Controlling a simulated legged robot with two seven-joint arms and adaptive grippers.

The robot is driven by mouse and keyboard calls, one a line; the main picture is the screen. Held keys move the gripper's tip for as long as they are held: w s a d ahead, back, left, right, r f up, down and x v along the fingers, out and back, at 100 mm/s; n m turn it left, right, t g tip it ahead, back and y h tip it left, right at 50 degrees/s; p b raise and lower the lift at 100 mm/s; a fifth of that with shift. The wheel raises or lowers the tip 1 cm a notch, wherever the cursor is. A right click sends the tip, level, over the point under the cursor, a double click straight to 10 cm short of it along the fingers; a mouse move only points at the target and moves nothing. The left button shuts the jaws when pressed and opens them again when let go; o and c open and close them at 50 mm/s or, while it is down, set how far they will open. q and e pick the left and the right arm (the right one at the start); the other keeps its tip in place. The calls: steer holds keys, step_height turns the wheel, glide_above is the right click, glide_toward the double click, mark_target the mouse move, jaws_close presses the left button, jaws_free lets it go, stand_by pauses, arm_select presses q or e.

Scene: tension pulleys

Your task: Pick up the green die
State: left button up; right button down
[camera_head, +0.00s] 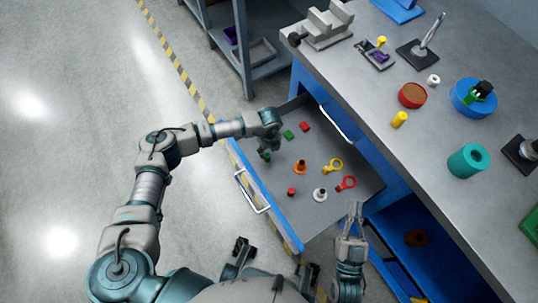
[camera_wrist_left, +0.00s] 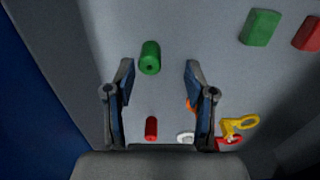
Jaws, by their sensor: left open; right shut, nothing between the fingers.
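Two green pieces lie in the open drawer (camera_head: 352,190); I cannot tell for sure which one is the die. A small green cylinder with a dark hole in its end (camera_wrist_left: 150,57) lies just beyond my left fingertips, in line with the gap between them. In the head view this cylinder (camera_head: 267,156) is partly hidden by my left gripper (camera_head: 264,151). A flat green block (camera_head: 288,135) lies further right, also in the left wrist view (camera_wrist_left: 261,27). My left gripper (camera_wrist_left: 158,80) is open, empty and pointing down. My right gripper (camera_head: 355,207) is shut and empty beyond the drawer's lower right side.
The drawer also holds a red block (camera_head: 304,127), an orange piece (camera_head: 300,167), a small red cylinder (camera_head: 291,191), a white piece (camera_head: 320,195), a yellow ring (camera_head: 336,164) and a red ring (camera_head: 349,182). The drawer's walls stand close to my left gripper. The workbench (camera_head: 440,110) is at right.

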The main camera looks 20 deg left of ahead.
mark_target(268, 154)
arm_select(q)
steer(key=f, duration=0.1)
steer(key=f+b, duration=0.1)
steer(key=f, duration=0.2)
steer(key=shift+s+f+b, duration=0.3)
steer(key=shift+s+b, duration=0.05)
steer(key=shift+b, duration=0.05)
steer(key=shift+f, duration=0.15)
steer(key=shift+a, duration=0.15)
jaws_close()
arm_select(e)
steer(key=s+r+t, duration=0.1)
steer(key=r+t, duration=0.1)
steer(key=s+r+m+t, duration=0.1)
steer(key=t, duration=0.1)
steer(key=shift+s+d+r, duration=0.25)
steer(key=shift+s+d, duration=0.05)
steer(key=shift+s, duration=0.05)
